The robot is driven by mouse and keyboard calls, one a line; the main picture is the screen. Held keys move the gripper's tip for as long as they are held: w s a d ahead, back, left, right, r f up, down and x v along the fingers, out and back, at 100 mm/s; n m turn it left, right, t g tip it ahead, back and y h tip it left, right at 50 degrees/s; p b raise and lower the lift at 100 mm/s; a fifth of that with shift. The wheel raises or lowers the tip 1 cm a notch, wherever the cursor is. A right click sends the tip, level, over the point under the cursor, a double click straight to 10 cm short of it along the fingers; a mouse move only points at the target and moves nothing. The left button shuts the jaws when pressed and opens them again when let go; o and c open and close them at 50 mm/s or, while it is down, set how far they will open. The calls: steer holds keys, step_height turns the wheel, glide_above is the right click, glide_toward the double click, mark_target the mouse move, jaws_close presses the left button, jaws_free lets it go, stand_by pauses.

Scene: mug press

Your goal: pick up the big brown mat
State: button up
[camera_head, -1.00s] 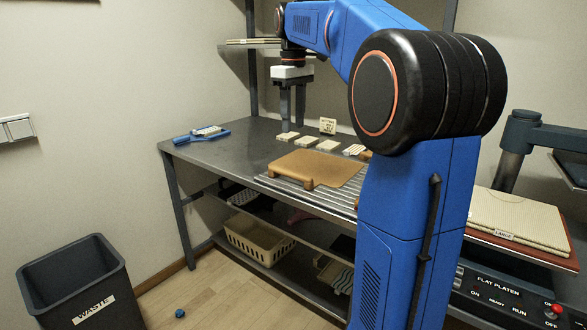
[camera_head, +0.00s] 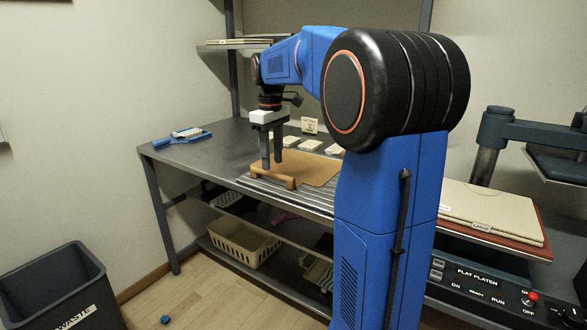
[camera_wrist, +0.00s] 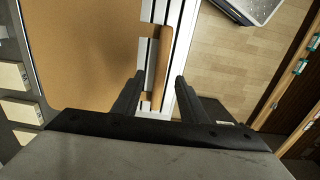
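The big brown mat (camera_head: 315,168) lies flat on the metal table, partly over a slatted strip, with a raised brown handle bar (camera_head: 273,177) along its front-left edge. In the wrist view the mat (camera_wrist: 85,50) fills the upper left, and its handle (camera_wrist: 160,50) runs beside it. My gripper (camera_head: 272,164) points down at the handle, fingers apart. In the wrist view my gripper (camera_wrist: 158,80) is open, with the handle lined up between its two fingers. I cannot tell whether the fingertips reach down to the bar's sides. My arm hides the mat's right part.
Several small cream blocks (camera_head: 310,145) and a small sign (camera_head: 310,125) stand behind the mat. A blue-handled tool (camera_head: 184,135) lies at the table's left. A beige basket (camera_head: 243,241) is below. The press and cream pads (camera_head: 490,213) stand right.

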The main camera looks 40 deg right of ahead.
mark_target(272, 172)
steer(key=shift+w+a+f, duration=0.1)
steer(key=shift+f, duration=2.6)
jaws_close()
